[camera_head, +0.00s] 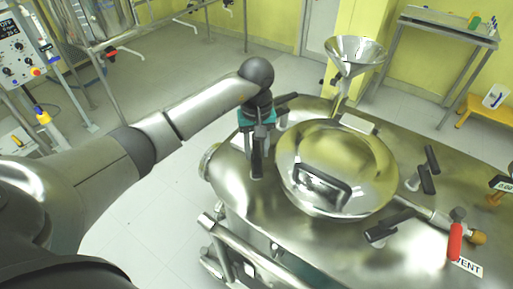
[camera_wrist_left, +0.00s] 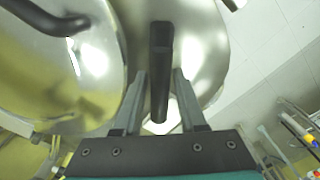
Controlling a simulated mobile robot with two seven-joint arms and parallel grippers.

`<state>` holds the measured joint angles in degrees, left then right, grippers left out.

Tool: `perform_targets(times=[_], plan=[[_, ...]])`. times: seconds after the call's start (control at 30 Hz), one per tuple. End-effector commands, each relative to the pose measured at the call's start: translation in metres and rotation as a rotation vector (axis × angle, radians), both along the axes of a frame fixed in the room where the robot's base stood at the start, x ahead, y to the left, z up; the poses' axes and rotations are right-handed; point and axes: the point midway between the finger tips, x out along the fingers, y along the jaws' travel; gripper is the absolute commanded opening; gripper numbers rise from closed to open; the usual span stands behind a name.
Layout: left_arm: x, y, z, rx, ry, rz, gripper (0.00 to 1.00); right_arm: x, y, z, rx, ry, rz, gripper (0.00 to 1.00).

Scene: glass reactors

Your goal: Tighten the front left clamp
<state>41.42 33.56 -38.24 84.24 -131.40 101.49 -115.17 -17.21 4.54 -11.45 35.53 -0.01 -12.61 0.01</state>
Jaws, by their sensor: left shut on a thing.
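The reactor (camera_head: 240,190) has a round polished lid (camera_head: 370,160) with a black handle (camera_head: 322,187). The front left clamp (camera_head: 256,166) has a dark handle and sits at the lid's left edge. My left gripper (camera_head: 260,142), with a teal body, reaches down over it. In the left wrist view the clamp's black bar (camera_wrist_left: 160,70) stands between the two grey fingers (camera_wrist_left: 158,98) of the gripper, which is shut on it. The clamp's base is partly hidden. My right gripper is not in view.
Other black clamps sit at the lid's front right (camera_head: 388,228), right (camera_head: 428,172) and back left (camera_head: 287,101). A steel funnel (camera_head: 355,52) rises behind the lid. A red-handled valve (camera_head: 455,242) is at the right. Tiled floor (camera_head: 150,215) lies left of the reactor.

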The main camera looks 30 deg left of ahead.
Motion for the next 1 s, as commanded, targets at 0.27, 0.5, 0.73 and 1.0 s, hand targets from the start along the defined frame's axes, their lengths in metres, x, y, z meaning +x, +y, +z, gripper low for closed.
perform_targets(times=[0.27, 0.5, 0.73, 1.0], plan=[[0.0004, 0.0008, 0.0006, 0.001, -0.002, 0.020, 0.00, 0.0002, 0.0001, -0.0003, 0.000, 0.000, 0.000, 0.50], [0.0003, 0.0014, 0.0006, 0.002, -0.001, 0.128, 0.00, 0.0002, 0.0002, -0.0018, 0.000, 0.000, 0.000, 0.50], [0.0004, 0.0016, 0.0007, 0.003, -0.002, 0.319, 0.00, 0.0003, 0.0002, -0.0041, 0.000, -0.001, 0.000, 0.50], [0.0005, 0.0014, 0.0007, 0.001, -0.002, 0.575, 0.00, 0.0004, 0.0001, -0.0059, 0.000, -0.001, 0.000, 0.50]])
